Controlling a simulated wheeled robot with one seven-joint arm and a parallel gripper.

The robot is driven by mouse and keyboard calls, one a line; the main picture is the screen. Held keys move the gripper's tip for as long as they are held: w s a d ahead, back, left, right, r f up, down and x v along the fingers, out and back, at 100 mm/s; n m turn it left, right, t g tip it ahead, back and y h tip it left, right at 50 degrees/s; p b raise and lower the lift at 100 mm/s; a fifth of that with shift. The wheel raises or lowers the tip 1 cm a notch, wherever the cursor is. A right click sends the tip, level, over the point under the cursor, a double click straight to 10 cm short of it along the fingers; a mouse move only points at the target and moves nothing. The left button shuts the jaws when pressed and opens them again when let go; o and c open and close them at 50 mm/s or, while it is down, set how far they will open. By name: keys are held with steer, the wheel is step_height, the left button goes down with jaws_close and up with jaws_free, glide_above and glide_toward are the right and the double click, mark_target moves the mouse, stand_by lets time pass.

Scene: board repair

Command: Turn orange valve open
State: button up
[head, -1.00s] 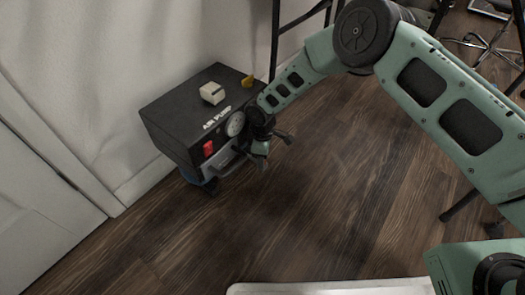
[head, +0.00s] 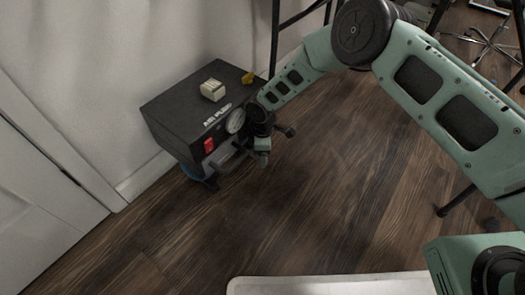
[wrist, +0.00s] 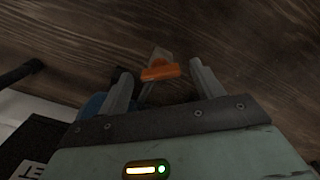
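The orange valve (wrist: 160,72) shows in the wrist view as a short orange handle on a pale stem. It lies between the two grey fingers of my gripper (wrist: 162,66), near their tips. The fingers stand apart, with a visible gap on each side of the handle. In the head view my gripper (head: 264,152) points down beside the front right of the black air pump (head: 172,125). The valve is hidden there behind my arm and gripper.
The pump's front carries a round gauge (head: 235,121), a red switch (head: 208,145) and a handle. A beige block (head: 213,90) and a small yellow piece (head: 248,77) are on its top. A white wall stands behind it.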

steer(key=shift+r, duration=0.1)
step_height(320, 180, up, 17)
steer(key=p, duration=0.8)
steer(key=shift+r, duration=0.15)
